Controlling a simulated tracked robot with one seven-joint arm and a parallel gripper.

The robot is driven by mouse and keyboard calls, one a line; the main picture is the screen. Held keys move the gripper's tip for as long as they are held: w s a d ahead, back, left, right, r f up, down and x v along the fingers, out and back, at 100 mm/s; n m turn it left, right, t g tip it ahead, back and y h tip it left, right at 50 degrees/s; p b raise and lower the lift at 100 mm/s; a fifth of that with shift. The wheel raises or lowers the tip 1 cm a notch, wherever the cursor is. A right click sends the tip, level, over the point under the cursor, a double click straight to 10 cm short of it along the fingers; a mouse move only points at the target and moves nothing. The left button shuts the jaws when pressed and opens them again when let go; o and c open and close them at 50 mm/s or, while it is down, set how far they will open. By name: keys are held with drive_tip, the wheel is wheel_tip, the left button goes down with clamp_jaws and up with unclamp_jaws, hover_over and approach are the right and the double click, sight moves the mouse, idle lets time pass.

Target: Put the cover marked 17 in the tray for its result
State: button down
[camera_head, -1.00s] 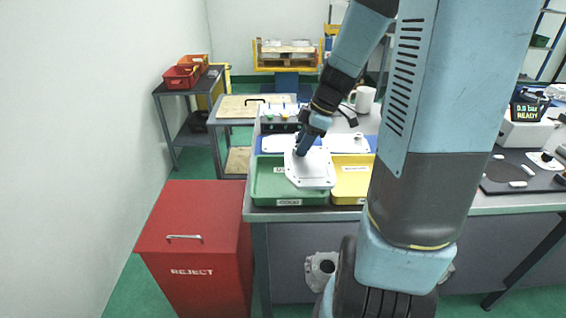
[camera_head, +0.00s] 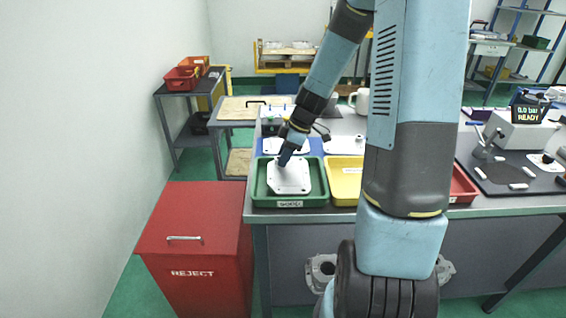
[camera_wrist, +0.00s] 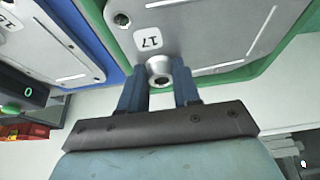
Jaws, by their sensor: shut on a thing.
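The cover marked 17 (camera_wrist: 190,30) is a pale metal plate with holes near its corners and a central boss. My gripper (camera_wrist: 160,88) is shut on that boss in the wrist view. In the head view the cover (camera_head: 290,180) is at the green tray (camera_head: 262,200), inside its outline; I cannot tell whether it touches the tray floor. The tray has a white label on its front, apparently reading GOOD. A yellow tray (camera_head: 343,188) stands to its right. My gripper (camera_head: 284,163) is above the cover.
Other covers (camera_head: 283,146) lie on a blue mat (camera_head: 316,146) behind the trays. A red tray (camera_head: 462,187) shows partly behind my arm. A red REJECT bin (camera_head: 195,235) stands left of the bench. A tester reading 0.0 bar READY (camera_head: 528,112) is at right.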

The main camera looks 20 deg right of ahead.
drive_tip(key=shift+f, duration=1.2)
drive_tip(key=shift+f, duration=0.1)
drive_tip(key=c, duration=1.1)
unclamp_jaws()
drive_tip(key=shift+s, duration=0.1)
drive_tip(key=v, duration=1.1)
drive_tip(key=s+a+r+m+t+h, duration=0.2)
drive_tip(key=s+r+m, duration=0.5)
drive_tip(key=s, duration=0.4)
drive_tip(key=s+a+r+m+t+h, duration=0.2)
drive_tip(key=s+a+r+m, duration=0.1)
drive_tip(key=s+r+m, duration=0.4)
drive_tip(key=s+r, duration=0.3)
drive_tip(key=s, duration=0.2)
drive_tip(key=shift+s, duration=0.2)
